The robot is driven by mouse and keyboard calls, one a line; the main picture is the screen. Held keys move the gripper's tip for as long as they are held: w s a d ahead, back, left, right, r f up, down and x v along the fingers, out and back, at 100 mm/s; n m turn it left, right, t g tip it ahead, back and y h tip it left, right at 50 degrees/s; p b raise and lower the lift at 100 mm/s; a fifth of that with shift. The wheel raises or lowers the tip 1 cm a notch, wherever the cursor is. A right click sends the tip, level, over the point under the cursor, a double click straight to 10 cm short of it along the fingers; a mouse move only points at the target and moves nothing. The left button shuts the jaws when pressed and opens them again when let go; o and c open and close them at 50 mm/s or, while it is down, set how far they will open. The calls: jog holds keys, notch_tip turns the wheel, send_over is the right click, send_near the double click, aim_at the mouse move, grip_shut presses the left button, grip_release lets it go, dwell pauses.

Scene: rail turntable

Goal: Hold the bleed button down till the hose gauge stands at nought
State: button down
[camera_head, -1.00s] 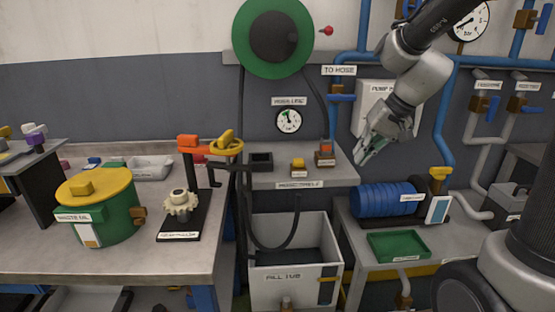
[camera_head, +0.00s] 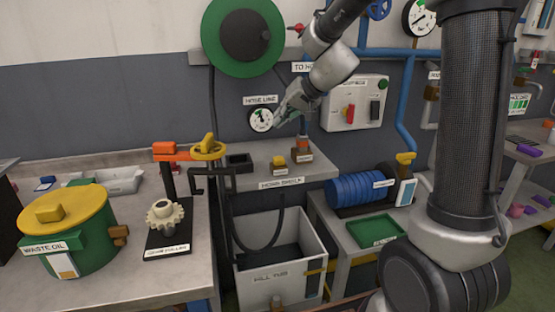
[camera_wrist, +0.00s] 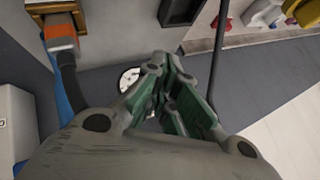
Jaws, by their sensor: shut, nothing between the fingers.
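The round white hose gauge (camera_head: 261,119) hangs on the wall under the HOSE LINE label. Its dark needle is too small to read surely. It also shows in the wrist view (camera_wrist: 128,79), partly hidden by a finger. A yellow block (camera_head: 278,162), perhaps the bleed button, sits on the hose shelf (camera_head: 245,180); its label is unreadable. My gripper (camera_head: 278,123) is shut and empty, just right of the gauge and above the shelf, apart from the yellow block. Its green-padded fingers (camera_wrist: 165,65) show in the wrist view.
An orange-topped fitting (camera_head: 303,147) stands right of the yellow block, and a dark open box (camera_head: 239,162) left of it. The pump panel (camera_head: 356,103) is right of my gripper. A yellow handwheel (camera_head: 209,148) stands left of the shelf. The white tub (camera_head: 258,281) is below.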

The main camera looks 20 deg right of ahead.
aim_at(281, 157)
jog(key=shift+d+f, duration=0.1)
jog(key=shift+f, duration=4.35)
jog(key=shift+f, duration=0.1)
jog(key=shift+f, duration=0.3)
jog(key=shift+f, duration=0.5)
jog(key=shift+r, duration=0.95)
jog(key=shift+r, duration=2.5)
